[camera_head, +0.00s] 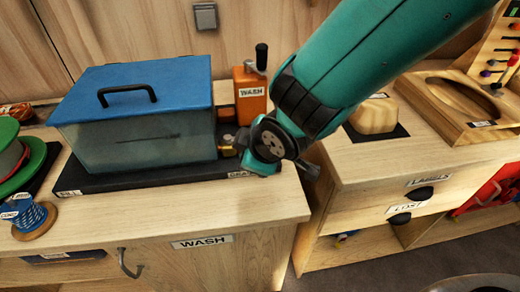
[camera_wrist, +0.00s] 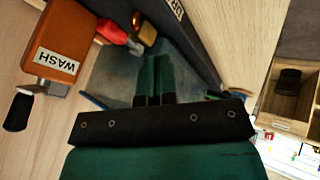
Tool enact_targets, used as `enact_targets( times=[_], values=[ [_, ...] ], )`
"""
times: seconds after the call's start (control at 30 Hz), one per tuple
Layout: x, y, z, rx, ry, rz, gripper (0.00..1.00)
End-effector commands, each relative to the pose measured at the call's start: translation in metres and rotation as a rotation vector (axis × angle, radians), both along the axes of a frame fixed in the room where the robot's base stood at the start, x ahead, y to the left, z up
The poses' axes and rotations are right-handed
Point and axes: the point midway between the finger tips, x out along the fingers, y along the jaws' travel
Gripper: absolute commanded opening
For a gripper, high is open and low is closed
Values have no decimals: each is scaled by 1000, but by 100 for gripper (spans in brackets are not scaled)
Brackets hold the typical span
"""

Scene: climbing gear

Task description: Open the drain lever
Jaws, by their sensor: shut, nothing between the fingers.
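The brass drain valve (camera_head: 228,143) sits low at the right end of the clear wash tank (camera_head: 140,142), above the black base. In the wrist view the brass valve body (camera_wrist: 145,28) shows beside a red lever (camera_wrist: 112,30), beyond my fingertips. My gripper (camera_wrist: 154,62) is shut and empty, its two green fingers side by side, pointing towards the valve and apart from it. In the head view my wrist hides the fingers and part of the valve area. The lever's exact angle is hard to tell. A drain label (camera_head: 240,174) is on the base edge.
An orange WASH box (camera_head: 249,95) with a black-knobbed handle stands just behind the valve; it also shows in the wrist view (camera_wrist: 58,40). A blue lid (camera_head: 140,85) covers the tank. Spools (camera_head: 25,160) stand at left. A gap separates the bench from the drawer unit (camera_head: 400,200).

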Motion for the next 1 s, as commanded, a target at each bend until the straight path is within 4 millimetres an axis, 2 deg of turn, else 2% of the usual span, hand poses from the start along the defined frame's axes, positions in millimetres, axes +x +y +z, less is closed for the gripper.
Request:
enact_targets(
  times=[0.1, 0.3, 0.9, 1.0],
  values=[
    [-10, -11, 20, 3, -3, -4, 0],
    [-22, -20, 38, 1, -1, -5, 0],
    [-25, -20, 43, 0, 1, -2, 0],
    [-26, -29, 48, 15, 37, -39, 0]
  ],
)
